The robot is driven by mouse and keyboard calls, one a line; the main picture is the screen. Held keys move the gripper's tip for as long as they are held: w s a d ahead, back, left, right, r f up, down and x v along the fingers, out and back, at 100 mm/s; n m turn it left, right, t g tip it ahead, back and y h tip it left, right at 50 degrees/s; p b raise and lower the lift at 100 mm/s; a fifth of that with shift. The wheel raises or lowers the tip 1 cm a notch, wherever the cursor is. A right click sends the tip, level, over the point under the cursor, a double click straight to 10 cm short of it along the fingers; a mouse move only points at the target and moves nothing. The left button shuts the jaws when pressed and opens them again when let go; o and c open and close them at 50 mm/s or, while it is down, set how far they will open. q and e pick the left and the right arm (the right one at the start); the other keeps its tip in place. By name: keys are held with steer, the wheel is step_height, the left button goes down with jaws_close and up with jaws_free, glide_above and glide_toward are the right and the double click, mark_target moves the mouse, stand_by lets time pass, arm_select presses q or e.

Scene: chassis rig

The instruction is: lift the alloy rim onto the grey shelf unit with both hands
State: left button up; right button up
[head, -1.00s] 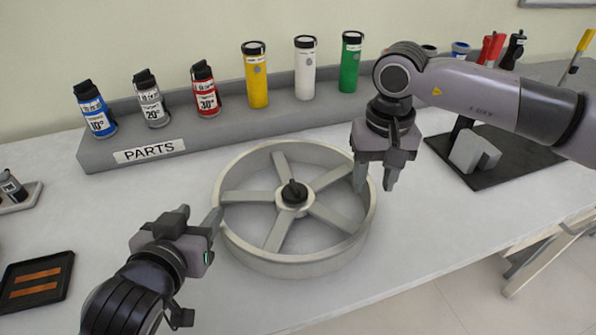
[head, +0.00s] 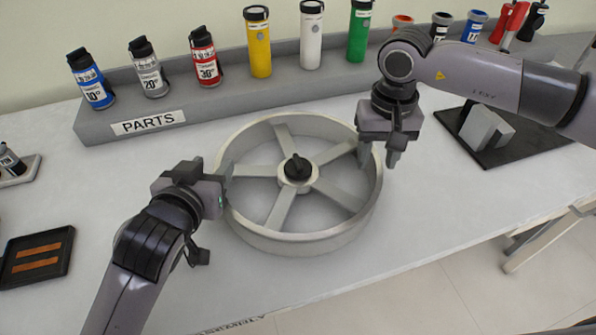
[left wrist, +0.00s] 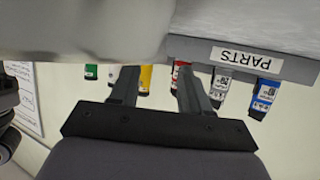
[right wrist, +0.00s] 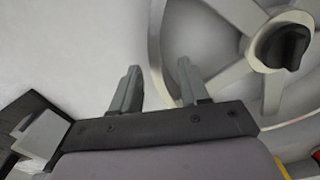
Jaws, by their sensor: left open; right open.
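The alloy rim (head: 365,205), a pale grey spoked wheel with a black knob at its hub, lies flat on the white table. My left gripper (head: 228,182) is open at the rim's left edge; in the left wrist view its fingers (left wrist: 155,85) spread with the blurred pale rim edge close above. My right gripper (head: 378,160) is open at the rim's right edge. In the right wrist view its fingers (right wrist: 160,85) stand either side of the rim wall (right wrist: 158,50). Contact cannot be told. The grey shelf unit (head: 235,108), labelled PARTS, stands behind the rim.
Several bottles, blue (head: 92,82), silver (head: 148,68), red (head: 206,58), yellow (head: 259,45), white (head: 311,38) and green (head: 359,32), stand along the shelf. A black tray (head: 62,245) lies front left. A dark mat (head: 500,152) with grey blocks lies right.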

mark_target(221, 153)
arm_select(q)
steer(key=shift+x, duration=1.75)
arm_select(e)
steer(key=shift+f, duration=1.75)
arm_select(q)
jaws_close()
arm_select(e)
jaws_close()
arm_select(q)
steer(key=shift+a, duration=0.1)
arm_select(e)
steer(key=shift+d, duration=0.1)
arm_select(q)
steer(key=shift+r, duration=0.25)
arm_select(e)
steer(key=shift+w+r, duration=0.1)
steer(key=shift+r, duration=0.15)
